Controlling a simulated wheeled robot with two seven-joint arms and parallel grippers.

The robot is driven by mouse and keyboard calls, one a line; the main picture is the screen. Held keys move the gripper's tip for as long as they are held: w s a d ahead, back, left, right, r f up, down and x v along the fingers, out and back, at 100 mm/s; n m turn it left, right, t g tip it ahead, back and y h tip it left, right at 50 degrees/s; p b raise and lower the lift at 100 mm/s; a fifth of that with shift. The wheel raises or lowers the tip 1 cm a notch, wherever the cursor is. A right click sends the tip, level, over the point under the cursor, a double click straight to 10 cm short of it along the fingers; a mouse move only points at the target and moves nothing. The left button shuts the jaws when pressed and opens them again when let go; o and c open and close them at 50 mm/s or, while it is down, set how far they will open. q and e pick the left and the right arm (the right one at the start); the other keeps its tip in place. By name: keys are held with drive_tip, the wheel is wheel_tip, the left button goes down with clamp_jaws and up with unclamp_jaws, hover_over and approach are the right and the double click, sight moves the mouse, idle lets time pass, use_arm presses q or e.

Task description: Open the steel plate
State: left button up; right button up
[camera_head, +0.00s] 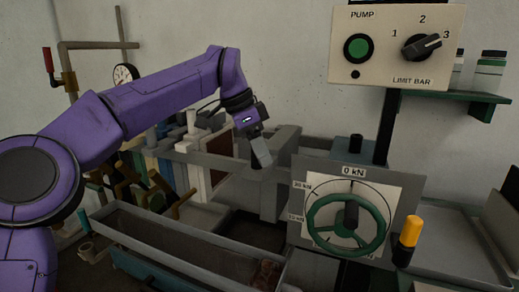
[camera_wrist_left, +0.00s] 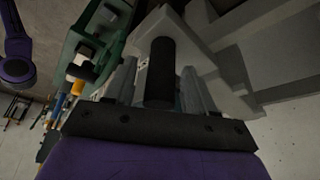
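My left gripper (camera_head: 260,160) is over the grey metalwork behind the dial panel, pointing down. In the left wrist view, a black upright cylinder like a handle (camera_wrist_left: 160,72) stands between the two fingers of the left gripper (camera_wrist_left: 160,85). The fingers are spread, with narrow gaps beside the cylinder; I see no firm contact. Pale grey plate-like metal (camera_head: 288,148) stands beside the gripper and also shows behind the handle in the wrist view (camera_wrist_left: 205,52). I cannot tell exactly which part is the steel plate. My right gripper is not in view.
A panel with a green handwheel (camera_head: 346,225) and a yellow-topped handle (camera_head: 408,240) stands at front right. A long grey trough (camera_head: 180,240) lies in front. Pipes with a gauge (camera_head: 125,75) are at back left.

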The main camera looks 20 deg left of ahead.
use_arm(q)
drive_tip(key=p+v, duration=0.3)
drive_tip(key=v, duration=0.7)
drive_tip(key=shift+r, duration=0.2)
drive_tip(key=shift+a, duration=0.15)
